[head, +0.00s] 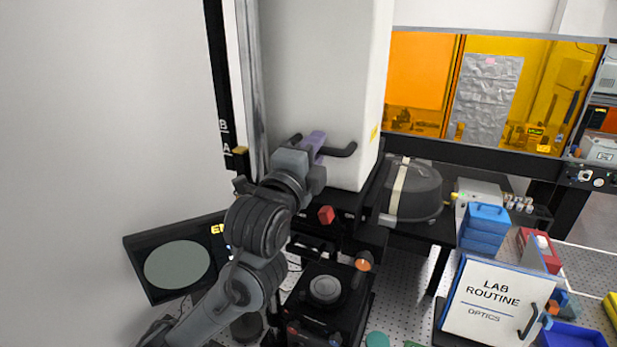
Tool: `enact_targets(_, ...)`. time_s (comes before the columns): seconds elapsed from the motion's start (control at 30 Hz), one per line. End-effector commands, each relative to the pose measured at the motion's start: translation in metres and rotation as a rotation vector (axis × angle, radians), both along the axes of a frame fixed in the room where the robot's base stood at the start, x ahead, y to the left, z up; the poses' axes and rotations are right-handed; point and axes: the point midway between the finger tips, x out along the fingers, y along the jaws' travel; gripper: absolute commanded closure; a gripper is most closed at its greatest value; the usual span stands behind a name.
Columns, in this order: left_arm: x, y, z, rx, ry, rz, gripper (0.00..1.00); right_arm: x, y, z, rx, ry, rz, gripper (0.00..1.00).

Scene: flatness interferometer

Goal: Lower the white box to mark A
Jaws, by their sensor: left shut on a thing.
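The white box (325,70) is a tall, upright housing that runs out of the top of the head view. A black handle (343,151) sticks out low on its front. My left gripper (314,146), at the end of my grey arm, is shut on this handle, with a purple piece between arm and box. The arm partly hides the handle. Left of the box is a black scale strip (217,70) with white letters, B above and mark A (227,148) below. A small yellow pointer (240,150) sits beside the strip, about level with mark A. My right gripper is not in view.
Under the box is a black stage with a round piece (325,289). A dark monitor (178,262) stands at the left. A dark domed cover (412,190) stands right of the box.

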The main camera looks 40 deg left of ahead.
Motion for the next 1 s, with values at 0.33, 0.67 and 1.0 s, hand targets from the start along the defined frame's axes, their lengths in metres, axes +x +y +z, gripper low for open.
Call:
enact_targets(0.33,0.0007,-0.0001,-0.0061,0.000,0.005,0.000,1.00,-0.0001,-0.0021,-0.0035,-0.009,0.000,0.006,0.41)
enact_targets(0.67,0.0009,0.0000,-0.0099,0.000,0.007,0.000,1.00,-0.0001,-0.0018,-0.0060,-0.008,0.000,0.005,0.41)
enact_targets(1.0,0.0010,0.0000,-0.0114,-0.001,0.007,0.000,1.00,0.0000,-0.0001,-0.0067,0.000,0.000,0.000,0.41)
